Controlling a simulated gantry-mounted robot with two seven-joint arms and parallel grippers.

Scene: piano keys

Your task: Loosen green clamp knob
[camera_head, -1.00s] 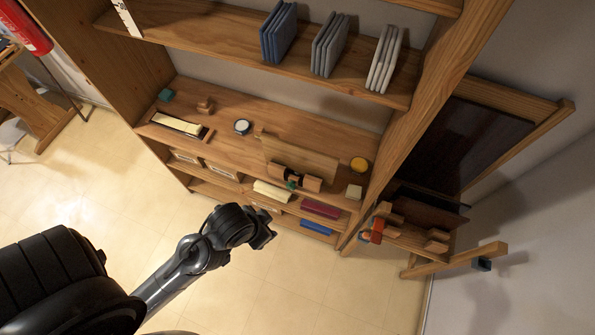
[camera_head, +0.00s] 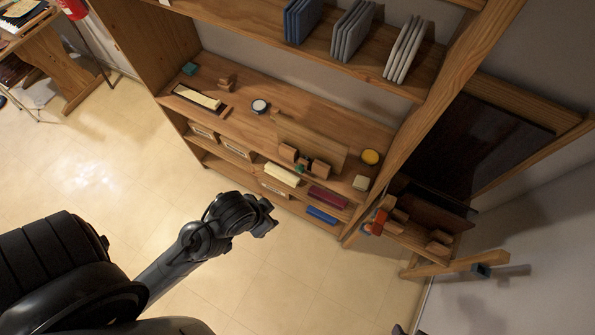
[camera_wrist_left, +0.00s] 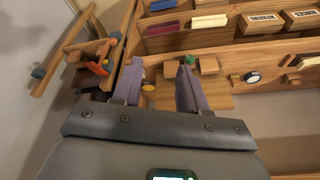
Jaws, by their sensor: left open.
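The green clamp knob (camera_head: 299,168) is a small green spot between two wooden clamp blocks (camera_head: 320,167) at the front edge of the workbench (camera_head: 240,92). It also shows in the left wrist view (camera_wrist_left: 189,60), by the tip of the right-hand finger. My left gripper (camera_head: 268,216) is open and empty over the floor, in front of the bench and apart from the knob. In the left wrist view my left gripper (camera_wrist_left: 160,65) has its two fingers spread, pointing toward the bench. My right gripper is not in view.
A white round tin (camera_head: 260,106) sits left. Shelves below hold red (camera_head: 327,197) and blue (camera_head: 321,215) pieces. A wooden rack (camera_head: 435,240) stands at right. The floor in front is clear.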

